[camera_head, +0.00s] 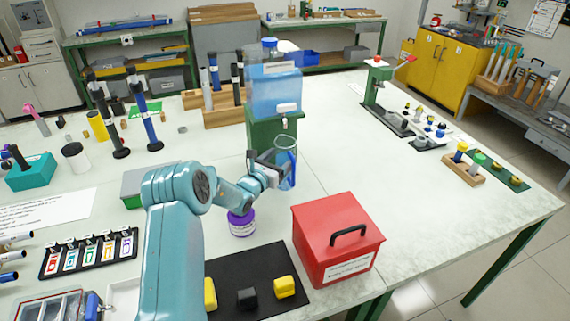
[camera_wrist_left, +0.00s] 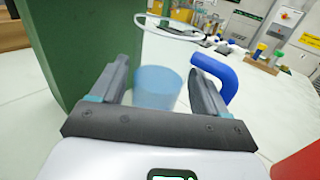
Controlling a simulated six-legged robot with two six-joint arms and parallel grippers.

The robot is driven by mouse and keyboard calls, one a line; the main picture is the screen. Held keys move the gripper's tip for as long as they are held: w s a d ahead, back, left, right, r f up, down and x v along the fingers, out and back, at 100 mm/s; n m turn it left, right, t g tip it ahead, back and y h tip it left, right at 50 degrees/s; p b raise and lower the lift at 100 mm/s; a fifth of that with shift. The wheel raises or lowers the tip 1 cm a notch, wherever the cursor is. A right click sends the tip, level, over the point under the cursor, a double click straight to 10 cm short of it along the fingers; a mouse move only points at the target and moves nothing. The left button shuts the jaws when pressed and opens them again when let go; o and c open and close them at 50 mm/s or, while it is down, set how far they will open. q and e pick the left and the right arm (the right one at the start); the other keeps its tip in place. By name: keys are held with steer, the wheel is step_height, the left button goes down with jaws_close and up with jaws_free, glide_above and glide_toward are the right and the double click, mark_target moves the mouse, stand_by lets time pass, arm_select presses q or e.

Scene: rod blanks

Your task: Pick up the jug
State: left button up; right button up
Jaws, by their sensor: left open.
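The jug (camera_head: 286,150) is clear, with a blue handle and a blue lower part. It stands upright beside the green stand of the water dispenser. In the left wrist view the jug (camera_wrist_left: 157,88) shows its pale round rim at the top and its blue part between my fingers. Its blue handle (camera_wrist_left: 222,72) is by the right finger. My left gripper (camera_head: 274,172) is open at the jug; it also shows in the wrist view (camera_wrist_left: 160,84), one finger on each side of the blue part. I cannot tell whether either finger touches. My right gripper is not in view.
The water dispenser's blue tank (camera_head: 272,92) sits on a green stand (camera_head: 262,132) close behind the jug. A red box (camera_head: 337,240) stands in front to the right, and a purple-labelled jar (camera_head: 242,223) sits below my gripper. The table right of the jug is clear.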

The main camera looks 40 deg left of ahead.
arm_select(q)
steer(key=shift+w, duration=0.75)
steer(key=c, duration=0.9)
steer(key=shift+a, duration=0.1)
steer(key=shift+c, duration=0.7)
steer(key=shift+r, duration=0.15)
